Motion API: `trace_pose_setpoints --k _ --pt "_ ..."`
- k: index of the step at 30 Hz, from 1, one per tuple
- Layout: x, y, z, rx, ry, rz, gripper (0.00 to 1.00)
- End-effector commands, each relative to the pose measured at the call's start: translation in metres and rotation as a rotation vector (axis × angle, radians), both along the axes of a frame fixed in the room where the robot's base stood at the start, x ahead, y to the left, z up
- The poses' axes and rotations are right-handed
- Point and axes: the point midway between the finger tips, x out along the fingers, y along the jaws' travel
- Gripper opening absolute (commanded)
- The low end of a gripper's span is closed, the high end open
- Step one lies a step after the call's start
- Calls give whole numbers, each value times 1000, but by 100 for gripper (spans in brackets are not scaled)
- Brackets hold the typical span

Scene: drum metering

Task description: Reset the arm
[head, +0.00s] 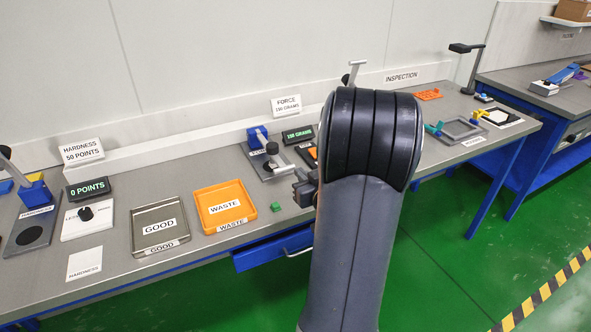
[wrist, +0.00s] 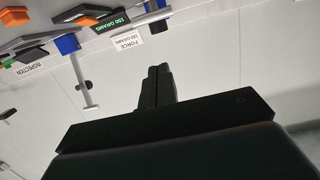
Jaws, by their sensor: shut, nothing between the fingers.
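My arm (head: 358,200) rises through the middle of the head view and covers part of the bench behind it. My gripper (wrist: 158,72) shows in the wrist view with its two dark fingers together and nothing between them. It is in front of the pale wall, apart from the bench things. The wrist view is tipped over, with the bench things along its top left. In the head view I cannot clearly make out the gripper; a small dark piece beside the arm may belong to it or to the force station.
The bench holds a GOOD tray (head: 141,233), an orange WASTE tray (head: 248,215), a green block (head: 276,207), a hardness station (head: 33,191) and a force station (head: 259,136). The inspection area (head: 479,146) lies right of my arm. Green floor (head: 440,270) is clear in front.

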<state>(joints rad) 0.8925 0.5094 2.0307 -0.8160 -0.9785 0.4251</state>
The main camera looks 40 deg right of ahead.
Motion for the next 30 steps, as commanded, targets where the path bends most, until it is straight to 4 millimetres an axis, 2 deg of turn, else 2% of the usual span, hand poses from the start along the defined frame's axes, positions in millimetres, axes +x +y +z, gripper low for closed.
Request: trace_pose_setpoints --k 3,6,17,23,30 --pt "-13 2 1 -1 -1 -2 0" --pt "-17 4 1 -1 -1 0 0" --pt "-15 4 2 -1 -1 2 0" --pt "10 -2 2 -1 -2 4 0" --pt "57 -13 0 0 -2 4 0"
